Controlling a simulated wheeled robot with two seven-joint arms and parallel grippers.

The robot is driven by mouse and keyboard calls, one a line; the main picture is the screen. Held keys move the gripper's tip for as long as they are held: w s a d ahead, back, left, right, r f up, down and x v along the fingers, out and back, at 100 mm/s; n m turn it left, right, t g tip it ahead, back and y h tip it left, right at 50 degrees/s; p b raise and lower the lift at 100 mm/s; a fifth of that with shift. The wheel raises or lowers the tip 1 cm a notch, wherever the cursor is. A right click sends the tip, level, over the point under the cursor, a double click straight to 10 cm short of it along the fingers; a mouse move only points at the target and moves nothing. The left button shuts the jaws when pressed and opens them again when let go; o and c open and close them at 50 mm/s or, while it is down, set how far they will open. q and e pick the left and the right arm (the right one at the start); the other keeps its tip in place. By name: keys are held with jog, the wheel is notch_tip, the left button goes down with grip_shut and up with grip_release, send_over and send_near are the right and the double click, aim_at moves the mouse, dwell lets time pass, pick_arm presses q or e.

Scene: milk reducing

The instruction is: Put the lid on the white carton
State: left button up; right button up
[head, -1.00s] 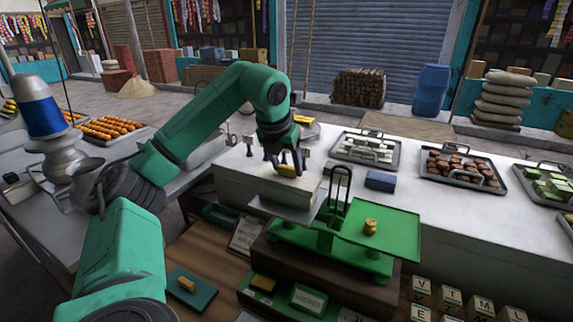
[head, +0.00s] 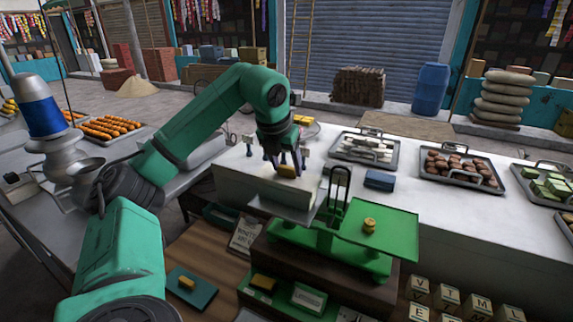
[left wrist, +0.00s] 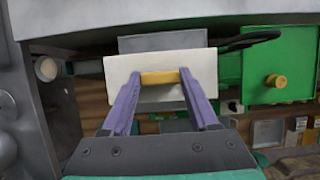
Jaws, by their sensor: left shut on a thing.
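My left gripper (head: 288,170) is shut on a small yellow block or handle over the near edge of the counter. In the left wrist view the yellow piece (left wrist: 160,78) sits between the two purple fingers (left wrist: 160,100). A pale white rectangular top (left wrist: 122,72) lies directly below or attached to the yellow piece. I cannot tell whether this is the lid alone or the lid on the white carton. In the head view the pale body below blends with the counter front. My right gripper is not in view.
A green balance scale (head: 330,235) stands close by, with a grey pan (head: 283,208) near the gripper and a green pan (head: 385,228) holding a brass weight (head: 369,225). A blue block (head: 380,180) and trays of sweets (head: 460,168) stand on the counter to the right.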

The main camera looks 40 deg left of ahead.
pick_arm(q)
jog(key=shift+f+b, duration=0.4)
jog(key=shift+f, duration=0.35)
dwell(0.6)
jog(key=o, duration=1.4)
jog(key=shift+c, duration=0.2)
jog(key=shift+o, duration=0.4)
notch_tip(320, 180, up, 5)
jog(key=p, duration=0.5)
jog(key=shift+r, duration=1.05)
